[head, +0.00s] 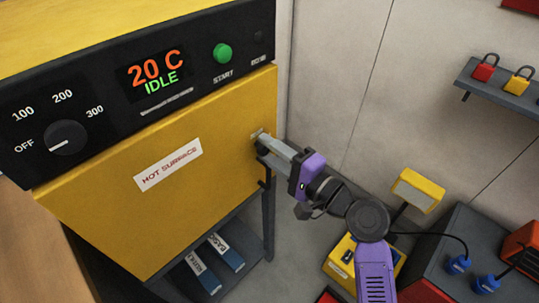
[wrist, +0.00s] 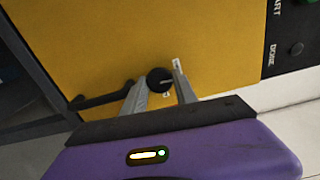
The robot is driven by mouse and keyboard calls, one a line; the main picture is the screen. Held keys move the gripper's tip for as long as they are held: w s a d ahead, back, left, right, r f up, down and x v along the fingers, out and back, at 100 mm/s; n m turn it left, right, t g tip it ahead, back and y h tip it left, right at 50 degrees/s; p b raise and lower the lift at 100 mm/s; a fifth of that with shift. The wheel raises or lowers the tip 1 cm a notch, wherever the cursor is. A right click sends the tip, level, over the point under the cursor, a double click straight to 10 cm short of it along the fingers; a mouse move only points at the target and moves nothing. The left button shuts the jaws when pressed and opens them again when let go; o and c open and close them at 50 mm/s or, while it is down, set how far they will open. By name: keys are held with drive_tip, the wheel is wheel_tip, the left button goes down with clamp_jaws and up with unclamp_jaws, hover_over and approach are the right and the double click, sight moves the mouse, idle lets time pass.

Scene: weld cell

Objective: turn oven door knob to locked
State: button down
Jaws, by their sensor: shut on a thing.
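The oven door (head: 160,185) is yellow with a "HOT SURFACE" label and looks closed. The small round black door knob (wrist: 159,80) sits near its right edge, between the two grey fingers of my gripper (wrist: 160,88). In the head view my gripper (head: 268,147) reaches the door edge from the right and mostly hides the knob. The fingers are shut on the knob. A small pale label beside the knob is partly covered and unreadable, so I cannot tell the knob's setting.
The black control panel (head: 130,85) reads 20 C, IDLE; its temperature dial (head: 67,138) points to OFF. A green start button (head: 222,53) is at right. A black bar (wrist: 100,99) lies beside the knob. A padlock shelf (head: 500,88) hangs on the wall. Red and yellow equipment stands lower right.

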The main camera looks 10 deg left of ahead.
drive_tip(key=shift+n, duration=0.5)
drive_tip(key=c, duration=1)
unclamp_jaws()
drive_tip(key=v, duration=0.7)
drive_tip(key=shift+s+d+b, duration=0.25)
drive_tip(key=shift+d+b, duration=0.1)
